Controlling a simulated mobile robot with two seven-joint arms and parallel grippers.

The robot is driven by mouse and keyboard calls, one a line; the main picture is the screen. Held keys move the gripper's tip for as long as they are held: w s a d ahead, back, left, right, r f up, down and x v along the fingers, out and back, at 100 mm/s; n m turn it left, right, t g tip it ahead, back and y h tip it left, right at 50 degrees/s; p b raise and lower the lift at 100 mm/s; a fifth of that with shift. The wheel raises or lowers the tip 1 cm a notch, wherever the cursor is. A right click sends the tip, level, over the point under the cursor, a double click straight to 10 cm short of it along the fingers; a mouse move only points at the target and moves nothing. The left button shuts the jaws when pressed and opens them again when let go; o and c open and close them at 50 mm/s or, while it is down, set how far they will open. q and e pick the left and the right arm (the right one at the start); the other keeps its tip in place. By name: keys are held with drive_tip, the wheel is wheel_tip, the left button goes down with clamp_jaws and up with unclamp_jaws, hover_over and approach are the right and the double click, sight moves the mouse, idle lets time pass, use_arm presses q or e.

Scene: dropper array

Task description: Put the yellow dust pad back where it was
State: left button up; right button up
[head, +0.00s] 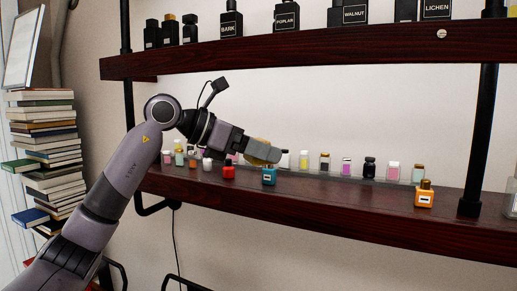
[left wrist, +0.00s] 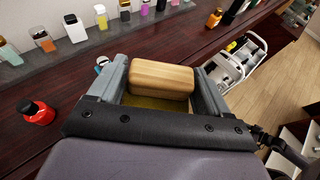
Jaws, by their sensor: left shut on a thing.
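The yellow dust pad (left wrist: 162,78) shows in the left wrist view as a wooden block with a yellowish underside. My left gripper (left wrist: 160,88) is shut on it, with one finger on each side. In the head view the pad (head: 262,153) is partly hidden by my left gripper (head: 268,149), which is over the lower shelf (head: 330,201) among small bottles. I cannot tell whether the pad touches the shelf. My right gripper is not in view.
A row of small bottles stands along the back of the lower shelf. A red bottle (head: 228,172), a teal bottle (head: 269,177) and an orange bottle (head: 424,195) stand nearer the front. The upper shelf (head: 300,46) holds black bottles. Bare wood lies between the teal and orange bottles.

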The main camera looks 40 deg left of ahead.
sight(249, 160)
use_arm(q)
drive_tip(key=shift+s+d+f, duration=0.2)
drive_tip(key=shift+s+f, duration=0.7)
drive_tip(key=shift+f, duration=0.3)
drive_tip(key=s+d+f+m+g+h, duration=0.1)
drive_tip(key=s+d+f, duration=0.2)
drive_tip(key=f, duration=0.6)
drive_tip(key=s+d+f+m+g+h, duration=0.1)
drive_tip(key=s+d+f+m, duration=0.1)
drive_tip(key=d+f, duration=0.4)
drive_tip(key=s+d+f+m+g+h, duration=0.1)
drive_tip(key=s+d+f, duration=0.2)
drive_tip(key=f, duration=0.9)
drive_tip(key=shift+s+d+f+h, duration=0.3)
drive_tip(key=shift+d+h, duration=0.1)
drive_tip(key=shift+d, duration=0.6)
drive_tip(key=shift+a+f, duration=0.15)
drive_tip(key=shift+f, duration=0.05)
